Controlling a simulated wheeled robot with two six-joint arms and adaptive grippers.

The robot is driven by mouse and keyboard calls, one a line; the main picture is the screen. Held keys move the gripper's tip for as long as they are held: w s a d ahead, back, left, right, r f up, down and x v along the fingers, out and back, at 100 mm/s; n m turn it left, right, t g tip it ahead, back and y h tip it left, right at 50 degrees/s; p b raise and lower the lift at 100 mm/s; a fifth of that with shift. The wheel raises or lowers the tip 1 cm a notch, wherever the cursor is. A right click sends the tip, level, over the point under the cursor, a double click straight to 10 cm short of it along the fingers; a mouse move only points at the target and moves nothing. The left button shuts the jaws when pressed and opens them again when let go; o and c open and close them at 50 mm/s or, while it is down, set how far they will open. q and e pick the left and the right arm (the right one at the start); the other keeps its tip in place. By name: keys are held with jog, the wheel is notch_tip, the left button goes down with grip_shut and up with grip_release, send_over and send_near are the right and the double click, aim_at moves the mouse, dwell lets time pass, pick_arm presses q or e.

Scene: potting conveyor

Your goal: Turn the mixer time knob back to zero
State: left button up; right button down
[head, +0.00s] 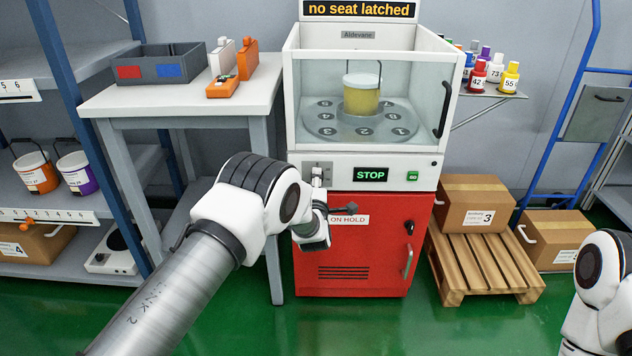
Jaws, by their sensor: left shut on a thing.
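The mixer (297,200) stands in the middle, with a white upper body and a red lower cabinet. Its time knob (317,170) is on a grey plate at the left of the white control panel, and is small and partly covered. My left gripper (318,182) reaches it from below and is shut on it. The knob's pointer setting is too small to read. A dark display reads STOP (370,174), beside a green switch (412,175). The top sign (359,9) reads "no seat latched". My right gripper is not in view; only part of that arm shows at lower right.
A yellow pail (361,98) stands on the numbered turntable (335,125) behind the clear window. A white table (150,97) with a grey bin (163,78) is at left. A pallet (485,262) with a carton (473,205) is at right. Green floor in front is open.

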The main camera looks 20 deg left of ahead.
pick_arm(q)
jog(key=shift+n, duration=0.5)
jog(key=o, duration=1.2)
jog(key=shift+c, duration=0.2)
jog(key=shift+s, duration=0.1)
jog(key=v, duration=1.1)
jog(key=shift+s, duration=0.4)
